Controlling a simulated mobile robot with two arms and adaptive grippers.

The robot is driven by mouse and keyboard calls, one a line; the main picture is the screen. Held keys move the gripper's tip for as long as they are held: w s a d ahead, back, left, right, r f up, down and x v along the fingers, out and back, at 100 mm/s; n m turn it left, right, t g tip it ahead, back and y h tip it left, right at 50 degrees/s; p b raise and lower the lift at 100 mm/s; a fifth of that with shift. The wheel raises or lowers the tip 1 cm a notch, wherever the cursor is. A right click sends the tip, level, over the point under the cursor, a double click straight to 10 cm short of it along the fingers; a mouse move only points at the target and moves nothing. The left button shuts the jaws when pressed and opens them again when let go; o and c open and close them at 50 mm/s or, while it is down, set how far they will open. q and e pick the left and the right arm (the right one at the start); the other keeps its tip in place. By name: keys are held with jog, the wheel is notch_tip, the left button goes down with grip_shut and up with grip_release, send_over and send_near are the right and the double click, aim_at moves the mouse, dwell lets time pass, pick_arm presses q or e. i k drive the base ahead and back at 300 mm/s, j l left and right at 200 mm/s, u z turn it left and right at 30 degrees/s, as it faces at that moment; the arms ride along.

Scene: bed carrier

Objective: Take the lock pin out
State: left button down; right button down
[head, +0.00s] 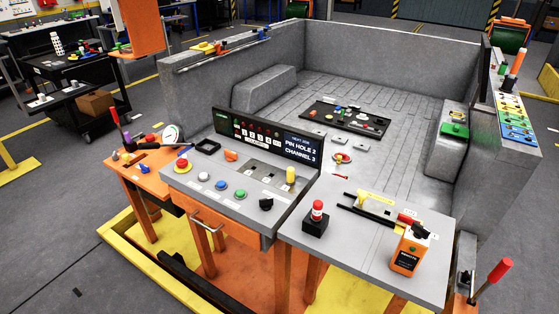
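I cannot tell for sure which part is the lock pin. A red and white capped post (317,207) stands upright in a black block (315,225) on the right grey tabletop. A yellow-topped peg (291,175) stands upright at the right of the slotted plate on the grey console (228,207). A yellow piece (375,197) lies by a black rail on the right tabletop. The display (299,146) reads "PIN HOLE 2 CHANNEL 3". Neither of my grippers is in view.
An orange box (408,252) stands on the right grey tabletop (350,255), near a red-ended tool (408,218). The console holds a red button (181,165) and several other buttons. An orange side table (125,165) stands left. A grey walled bed (395,90) lies behind.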

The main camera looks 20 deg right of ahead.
aim_at(316, 217)
jog(key=z, duration=0.35)
jog(key=i+j+z, duration=0.1)
jog(key=z, duration=0.25)
jog(key=j+z, duration=0.2)
jog(key=z, duration=0.15)
